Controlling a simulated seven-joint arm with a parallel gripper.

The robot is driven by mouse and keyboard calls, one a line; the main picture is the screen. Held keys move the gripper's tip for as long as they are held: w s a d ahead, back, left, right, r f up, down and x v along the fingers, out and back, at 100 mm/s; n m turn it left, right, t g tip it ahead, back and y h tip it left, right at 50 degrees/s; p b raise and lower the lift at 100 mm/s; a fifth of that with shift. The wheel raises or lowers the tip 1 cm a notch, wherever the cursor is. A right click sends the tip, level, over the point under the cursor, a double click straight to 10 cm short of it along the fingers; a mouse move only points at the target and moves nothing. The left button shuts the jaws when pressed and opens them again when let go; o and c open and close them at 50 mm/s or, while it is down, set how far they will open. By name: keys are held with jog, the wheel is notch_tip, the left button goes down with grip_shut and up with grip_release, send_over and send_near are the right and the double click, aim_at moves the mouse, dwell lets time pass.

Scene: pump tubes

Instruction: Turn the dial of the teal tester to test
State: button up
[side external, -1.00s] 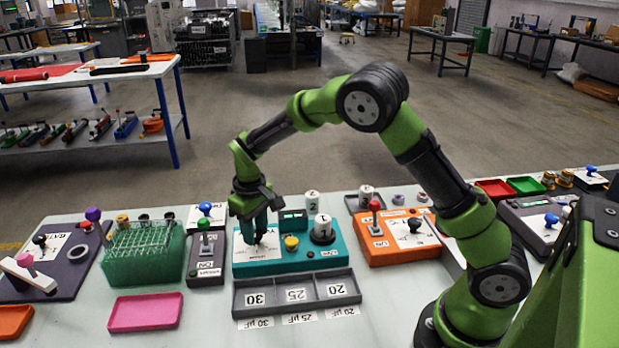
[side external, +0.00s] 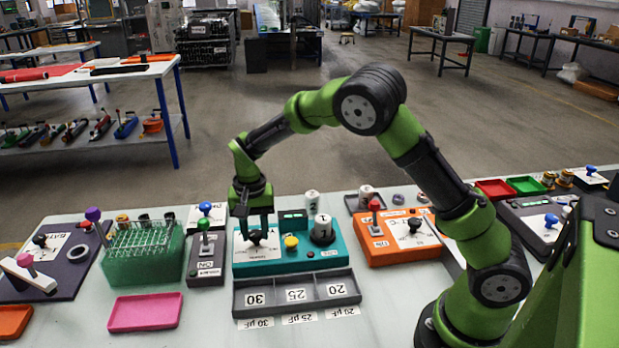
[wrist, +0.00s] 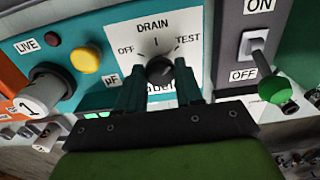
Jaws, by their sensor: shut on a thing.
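The teal tester (side external: 290,266) stands mid-table in the side view. It fills the left and middle of the wrist view (wrist: 100,20). Its black dial (wrist: 160,68) sits on a white plate (wrist: 140,62) marked OFF at left, DRAIN at top and TEST at right. My gripper (side external: 256,236) points down over the plate. In the wrist view, my gripper's (wrist: 160,74) two dark green fingers are on either side of the dial, shut on it. The fingers partly cover the dial, and I cannot tell clearly which mark it points to.
A grey switch box (side external: 206,268) with a green-tipped ON/OFF lever stands close left of the tester. A yellow button (side external: 291,242) and a white cylinder marked 1 (side external: 322,226) are right of the dial. A grey three-part tray (side external: 270,298) lies in front; an orange box (side external: 385,252) stands right.

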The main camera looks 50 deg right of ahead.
aim_at(255, 233)
jog(key=shift+r+m, duration=0.1)
jog(key=shift+m, duration=0.8)
jog(key=o, duration=1)
jog(key=shift+o, duration=0.2)
notch_tip(255, 233, up, 17)
